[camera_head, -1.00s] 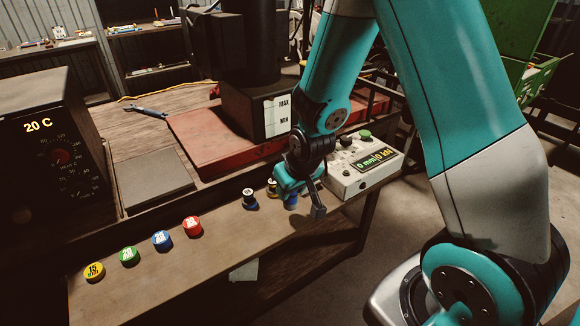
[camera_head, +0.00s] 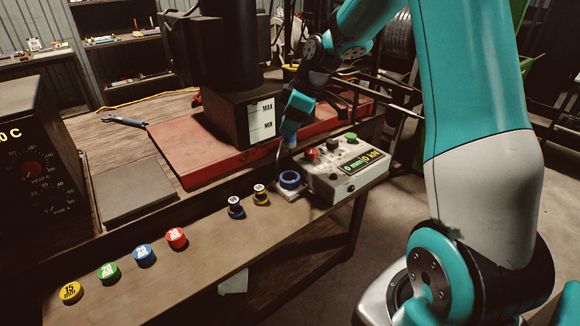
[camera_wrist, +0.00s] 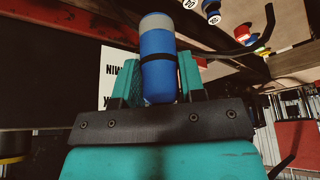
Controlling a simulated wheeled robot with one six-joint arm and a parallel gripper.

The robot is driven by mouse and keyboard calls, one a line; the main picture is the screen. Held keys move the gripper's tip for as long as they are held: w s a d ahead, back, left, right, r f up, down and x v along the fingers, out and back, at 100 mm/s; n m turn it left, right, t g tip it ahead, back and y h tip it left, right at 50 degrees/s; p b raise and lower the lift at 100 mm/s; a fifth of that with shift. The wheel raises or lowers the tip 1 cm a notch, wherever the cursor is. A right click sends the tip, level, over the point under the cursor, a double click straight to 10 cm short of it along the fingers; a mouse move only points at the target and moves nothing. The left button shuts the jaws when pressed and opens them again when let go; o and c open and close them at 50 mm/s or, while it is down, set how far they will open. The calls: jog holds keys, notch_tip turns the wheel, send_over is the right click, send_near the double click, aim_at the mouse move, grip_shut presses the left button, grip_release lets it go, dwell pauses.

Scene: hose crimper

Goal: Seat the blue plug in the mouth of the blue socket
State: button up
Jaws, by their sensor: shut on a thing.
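My gripper (camera_head: 297,112) is raised above the bench's right part, beside the control box, shut on the blue plug (camera_head: 290,130). In the wrist view the blue plug (camera_wrist: 157,50) stands between the two teal fingers (camera_wrist: 160,80), with a dark band round its middle and a pale grey end pointing away from the gripper. In the head view that pale end points down. The blue socket (camera_head: 290,179) is a blue ring with a dark open mouth, on a pale base on the bench. The plug is above the socket, clearly apart from it.
A control box (camera_head: 345,172) with red and green buttons stands right of the socket. A thin curved rod or cable rises at the socket's back. Dark pieces (camera_head: 236,207) and several coloured caps (camera_head: 176,238) lie left. The red press base (camera_head: 200,155) is behind.

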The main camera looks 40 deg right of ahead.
notch_tip(320, 180, down, 12)
jog(key=shift+p, duration=0.7)
jog(key=shift+f, duration=0.2)
jog(key=o, duration=1)
jog(key=a+b+v, duration=0.1)
jog(key=b+v, duration=0.1)
jog(key=v, duration=1)
jog(key=s+a+r+m+g, duration=0.1)
jog(key=s+a+r, duration=0.35)
jog(key=a, duration=0.55)
jog(key=s+a+r+g, duration=0.1)
jog(key=s+a+r, duration=0.2)
jog(key=s+a, duration=0.45)
jog(key=shift+m+g+y, duration=0.4)
jog(key=shift+m+g, duration=0.2)
jog(key=shift+m, duration=0.1)
jog(key=s+a, duration=0.3)
jog(key=s, duration=0.1)
jog(key=s+a, duration=0.3)
jog(key=s, duration=0.1)
jog(key=s+a, duration=0.3)
jog(key=s, duration=0.2)
jog(key=shift+r, duration=0.35)
